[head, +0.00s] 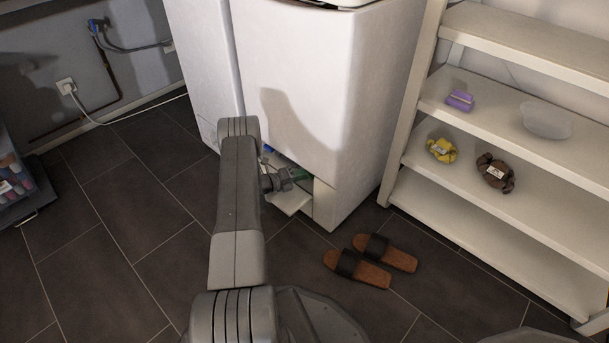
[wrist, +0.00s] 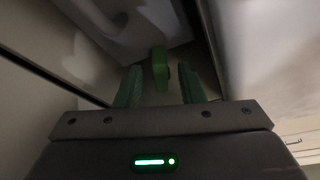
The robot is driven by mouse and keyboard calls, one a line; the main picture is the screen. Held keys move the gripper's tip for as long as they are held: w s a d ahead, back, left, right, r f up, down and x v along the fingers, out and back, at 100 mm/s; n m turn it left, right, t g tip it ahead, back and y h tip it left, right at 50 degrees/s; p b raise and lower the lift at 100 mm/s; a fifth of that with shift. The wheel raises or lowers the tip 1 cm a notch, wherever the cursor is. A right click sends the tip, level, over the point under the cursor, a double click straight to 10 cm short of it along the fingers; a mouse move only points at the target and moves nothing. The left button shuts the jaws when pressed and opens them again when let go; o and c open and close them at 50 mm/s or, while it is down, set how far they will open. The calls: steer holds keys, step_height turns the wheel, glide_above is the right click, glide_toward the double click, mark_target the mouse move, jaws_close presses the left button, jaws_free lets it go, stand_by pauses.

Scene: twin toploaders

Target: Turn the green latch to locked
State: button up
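The green latch (wrist: 159,62) shows in the wrist view as a short green block, just ahead of and between the tips of my gripper's two green fingers. My gripper (wrist: 160,82) is open, with a gap on each side of the latch; I cannot tell whether either finger touches it. In the head view my gripper (head: 298,174) reaches into the low opening at the base of the white toploader (head: 297,75). The latch cannot be made out clearly there, as my arm and the machine's shell hide much of the opening.
A white flap (head: 291,203) hangs open below the opening. Brown sandals (head: 358,269) lie on the dark floor near the machine. A white shelf unit (head: 500,218) stands at the right with small items. A second white machine (head: 200,60) stands close at the left.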

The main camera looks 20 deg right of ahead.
steer(key=a+p, duration=0.1)
steer(key=a, duration=0.3)
steer(key=a+r+p, duration=0.1)
steer(key=a, duration=0.3)
steer(key=a+p, duration=0.1)
steer(key=a, duration=0.4)
steer(key=shift+s+r+p, duration=0.2)
steer(key=shift+r+p, duration=0.1)
steer(key=shift+r, duration=0.1)
